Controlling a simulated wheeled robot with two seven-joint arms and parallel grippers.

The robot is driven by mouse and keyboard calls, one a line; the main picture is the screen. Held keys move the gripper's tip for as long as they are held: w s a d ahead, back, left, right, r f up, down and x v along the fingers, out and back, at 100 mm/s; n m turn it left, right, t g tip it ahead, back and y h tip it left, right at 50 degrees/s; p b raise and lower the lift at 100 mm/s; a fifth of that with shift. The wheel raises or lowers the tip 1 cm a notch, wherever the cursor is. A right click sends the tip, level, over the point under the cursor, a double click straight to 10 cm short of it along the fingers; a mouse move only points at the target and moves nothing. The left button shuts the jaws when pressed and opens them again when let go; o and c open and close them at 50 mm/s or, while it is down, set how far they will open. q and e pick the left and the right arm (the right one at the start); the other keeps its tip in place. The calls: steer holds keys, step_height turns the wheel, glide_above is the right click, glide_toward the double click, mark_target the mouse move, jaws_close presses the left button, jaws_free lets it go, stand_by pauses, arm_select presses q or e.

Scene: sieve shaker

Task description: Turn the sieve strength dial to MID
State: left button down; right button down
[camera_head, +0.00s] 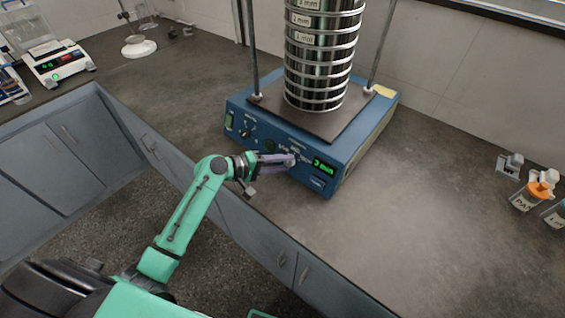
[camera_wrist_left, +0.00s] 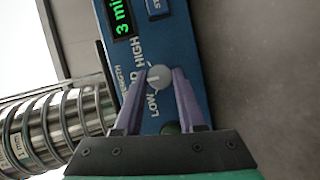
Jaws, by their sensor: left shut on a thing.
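The blue sieve shaker (camera_head: 240,112) stands on the counter with a stack of metal sieves (camera_head: 320,55) on top. My left gripper (camera_head: 291,160) is at its front panel, beside the green display (camera_head: 323,165). In the left wrist view, the purple fingers of my left gripper (camera_wrist_left: 158,80) are closed on the sides of the round grey strength dial (camera_wrist_left: 158,76). LOW and HIGH show around the dial, and the MID label is partly hidden by a finger. I cannot tell for sure where the dial points. My right gripper is not in view.
Another knob (camera_head: 246,131) is on the panel's left side. A white scale (camera_head: 60,62) stands at the far left.

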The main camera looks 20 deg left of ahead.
arm_select(q)
steer(key=shift+f, duration=0.1)
steer(key=c, duration=0.5)
jaws_free()
steer(key=shift+a, duration=0.1)
steer(key=b+v, duration=0.2)
steer(key=v, duration=1.2)
steer(key=shift+s+a+r, duration=0.15)
steer(key=shift+s+r, duration=0.05)
